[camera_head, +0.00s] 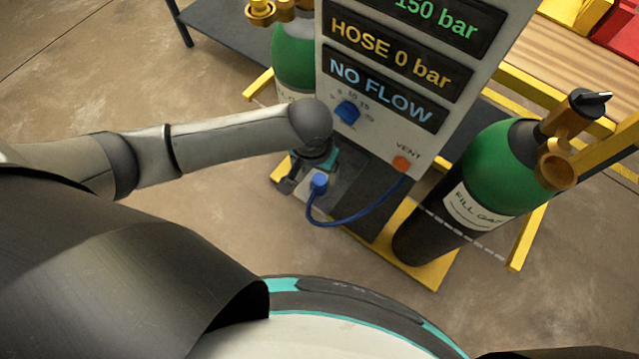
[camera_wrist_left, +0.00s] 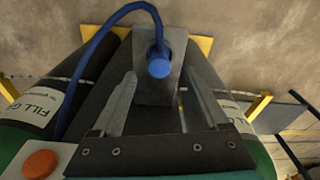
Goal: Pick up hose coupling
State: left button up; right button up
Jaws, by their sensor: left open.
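The hose coupling, a blue cylinder (camera_head: 319,182) with a blue hose (camera_head: 345,219), sits on a grey block at the foot of the panel. In the left wrist view the coupling (camera_wrist_left: 159,67) points toward the camera from its grey block (camera_wrist_left: 172,88). My left gripper (camera_head: 303,178) is open and empty beside the coupling. In the left wrist view its two fingers (camera_wrist_left: 160,72) appear on either side of the coupling; I cannot tell how much depth separates them from it. My right gripper is not in view.
The grey panel (camera_head: 385,135) with displays, a blue knob (camera_head: 347,111) and an orange vent button (camera_head: 401,163) rises just behind the gripper. Green gas cylinders stand left (camera_head: 293,60) and right (camera_head: 497,165) of it in a yellow frame (camera_head: 440,272). Open floor lies in front.

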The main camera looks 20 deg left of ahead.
aim_at(319, 179)
pick_arm(q)
jog(key=f, duration=0.1)
jog(key=f+b, duration=0.1)
jog(key=f, duration=0.1)
jog(key=w+f+b, duration=0.1)
jog(key=f, duration=0.1)
jog(key=shift+d+f, duration=0.1)
jog(key=shift+s, duration=0.1)
grip_shut()
dwell(0.4)
